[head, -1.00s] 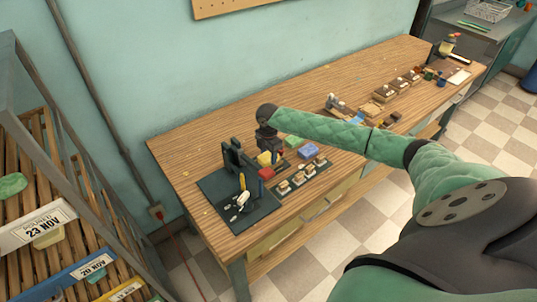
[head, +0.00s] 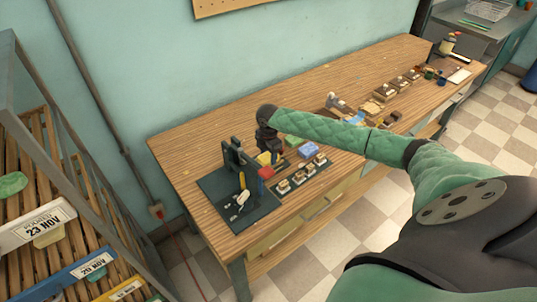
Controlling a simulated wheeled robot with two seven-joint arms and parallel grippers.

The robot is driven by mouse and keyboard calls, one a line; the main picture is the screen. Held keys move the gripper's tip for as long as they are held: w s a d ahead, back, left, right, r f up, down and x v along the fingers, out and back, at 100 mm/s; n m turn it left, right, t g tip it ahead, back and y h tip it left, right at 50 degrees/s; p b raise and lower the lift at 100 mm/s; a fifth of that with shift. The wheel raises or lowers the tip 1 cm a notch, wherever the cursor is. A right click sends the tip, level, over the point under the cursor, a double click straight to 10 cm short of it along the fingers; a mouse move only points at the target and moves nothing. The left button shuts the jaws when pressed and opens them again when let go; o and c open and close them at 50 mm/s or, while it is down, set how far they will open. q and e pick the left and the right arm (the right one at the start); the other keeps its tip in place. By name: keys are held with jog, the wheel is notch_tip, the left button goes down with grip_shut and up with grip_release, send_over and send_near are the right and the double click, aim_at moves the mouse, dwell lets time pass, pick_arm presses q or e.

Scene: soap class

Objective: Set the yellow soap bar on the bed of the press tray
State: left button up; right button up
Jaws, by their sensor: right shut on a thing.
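My right gripper (head: 268,151) is at the end of the green-sleeved arm, beside the dark press at the left end of the wooden bench. It points down and is shut on the yellow soap bar (head: 264,158), of which only a small part shows. The press tray (head: 262,207) is a dark flat plate under the press (head: 232,160). The bar is close to the press's upright, behind a red handle (head: 266,172). I cannot tell whether the bar touches the bed. My left gripper is not in view.
A white piece (head: 242,198) lies on the dark plate. A drying rack (head: 60,220) stands at the left.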

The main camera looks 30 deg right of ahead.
jog(key=shift+f, duration=0.25)
dwell(0.4)
jog(key=o, duration=1.5)
jog(key=shift+r, duration=0.1)
jog(key=shift+r+p, duration=2.7)
jog(key=shift+r, duration=0.25)
jog(key=shift+f, duration=0.1)
